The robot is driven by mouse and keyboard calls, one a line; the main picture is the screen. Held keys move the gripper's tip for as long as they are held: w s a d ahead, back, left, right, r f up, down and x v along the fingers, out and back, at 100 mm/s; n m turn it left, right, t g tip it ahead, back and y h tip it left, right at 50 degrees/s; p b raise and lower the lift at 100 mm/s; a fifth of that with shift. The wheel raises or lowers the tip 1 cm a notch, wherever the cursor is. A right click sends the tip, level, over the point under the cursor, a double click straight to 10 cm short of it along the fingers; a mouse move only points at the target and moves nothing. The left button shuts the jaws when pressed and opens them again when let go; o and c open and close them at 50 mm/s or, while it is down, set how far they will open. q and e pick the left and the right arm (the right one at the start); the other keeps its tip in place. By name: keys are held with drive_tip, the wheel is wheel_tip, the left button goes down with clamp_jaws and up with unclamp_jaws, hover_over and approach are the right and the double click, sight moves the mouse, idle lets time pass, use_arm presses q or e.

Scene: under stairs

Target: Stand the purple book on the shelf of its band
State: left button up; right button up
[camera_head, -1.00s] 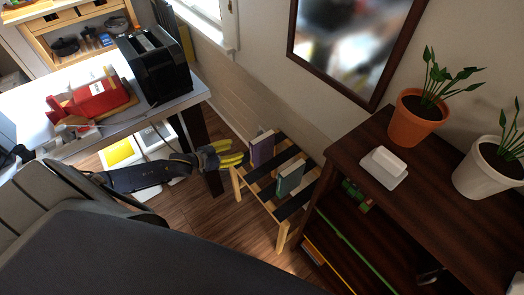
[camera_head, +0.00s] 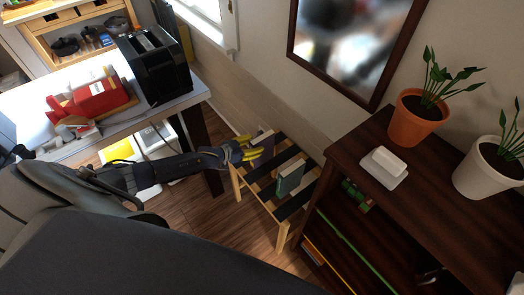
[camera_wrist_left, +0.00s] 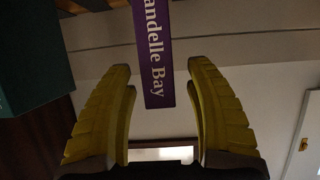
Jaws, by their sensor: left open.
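The purple book (camera_head: 267,146) stands on a low slatted wooden stand (camera_head: 281,229), partly hidden by my left gripper (camera_head: 250,148). In the left wrist view the purple spine (camera_wrist_left: 155,45) with white lettering "andelle Bay" shows between the open yellow fingertips (camera_wrist_left: 158,68), with a gap on each side. A teal book (camera_head: 290,178) stands on the same stand; in the left wrist view it is the dark green block (camera_wrist_left: 32,60) at the left. The dark brown bookcase at the right has a green band (camera_head: 357,250) and a yellow-orange band (camera_head: 331,265) on its shelf edges. My right gripper is not in view.
Two potted plants, an orange pot (camera_head: 417,117) and a white pot (camera_head: 489,171), and a white dish (camera_head: 384,168) stand on the bookcase top. A table with a black toaster (camera_head: 155,65) and a red object (camera_head: 92,98) is at the left. Wooden floor lies between.

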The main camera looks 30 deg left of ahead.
sight(262, 143)
use_arm(q)
drive_tip(key=shift+x, duration=2.45)
drive_tip(key=shift+d+r, duration=0.1)
drive_tip(key=shift+r, duration=0.05)
drive_tip(key=shift+c, duration=0.3)
clamp_jaws()
